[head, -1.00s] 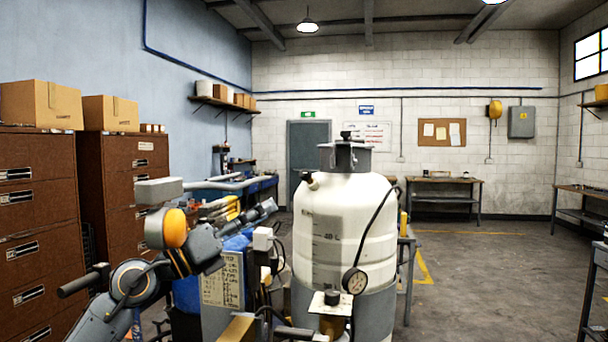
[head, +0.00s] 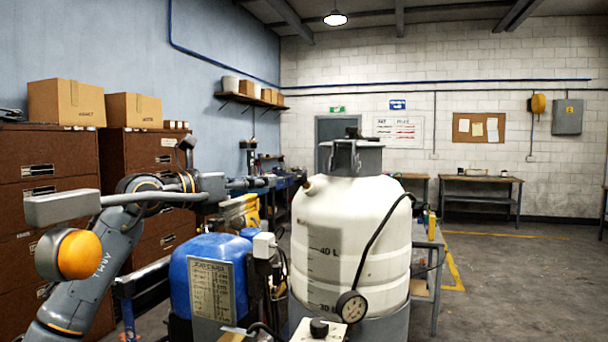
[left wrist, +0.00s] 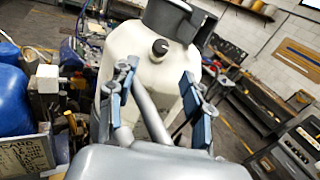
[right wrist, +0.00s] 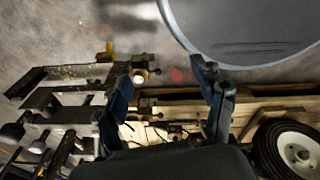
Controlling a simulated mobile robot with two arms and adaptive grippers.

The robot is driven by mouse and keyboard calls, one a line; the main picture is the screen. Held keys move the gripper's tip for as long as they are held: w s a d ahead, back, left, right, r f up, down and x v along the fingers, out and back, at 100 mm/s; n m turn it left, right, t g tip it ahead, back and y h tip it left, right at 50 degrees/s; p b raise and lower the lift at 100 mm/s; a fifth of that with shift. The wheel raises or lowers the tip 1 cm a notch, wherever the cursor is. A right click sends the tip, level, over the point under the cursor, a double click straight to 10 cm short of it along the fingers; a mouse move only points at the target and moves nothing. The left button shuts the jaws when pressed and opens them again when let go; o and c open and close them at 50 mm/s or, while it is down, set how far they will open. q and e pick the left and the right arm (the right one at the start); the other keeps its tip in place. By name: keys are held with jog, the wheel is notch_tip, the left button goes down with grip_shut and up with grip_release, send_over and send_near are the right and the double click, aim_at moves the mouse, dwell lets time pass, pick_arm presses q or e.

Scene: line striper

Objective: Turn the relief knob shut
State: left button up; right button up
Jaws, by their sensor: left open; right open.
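The large white tank (head: 352,232) stands in the middle of the head view. A small dark knob (head: 308,185) sticks out of its left shoulder. The knob (left wrist: 160,47) shows black with a pale mark in the left wrist view, beyond and between the open fingers. My left gripper (head: 268,182) is level with the knob and a little left of it, apart from it. In the left wrist view my left gripper (left wrist: 160,72) is empty. My right gripper (right wrist: 165,74) is open and empty in the right wrist view, above low machine parts.
A pressure gauge (head: 351,307) hangs on a black hose before the tank, beside a block with another black knob (head: 319,328). A blue unit (head: 205,275) stands below my left arm. A wheel (right wrist: 298,152) is right of my right gripper. Floor at right is clear.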

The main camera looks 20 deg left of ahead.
aim_at(297, 177)
pick_arm(q)
jog(key=p+x, duration=0.5)
jog(key=x, duration=0.6)
jog(key=shift+w+d, duration=0.15)
jog(key=shift+d, duration=0.05)
jog(key=shift+w, duration=0.1)
jog(key=shift+f, duration=0.1)
grip_shut()
pick_arm(e)
notch_tip(297, 177, up, 6)
jog(key=s+a, duration=0.1)
jog(key=s, duration=0.1)
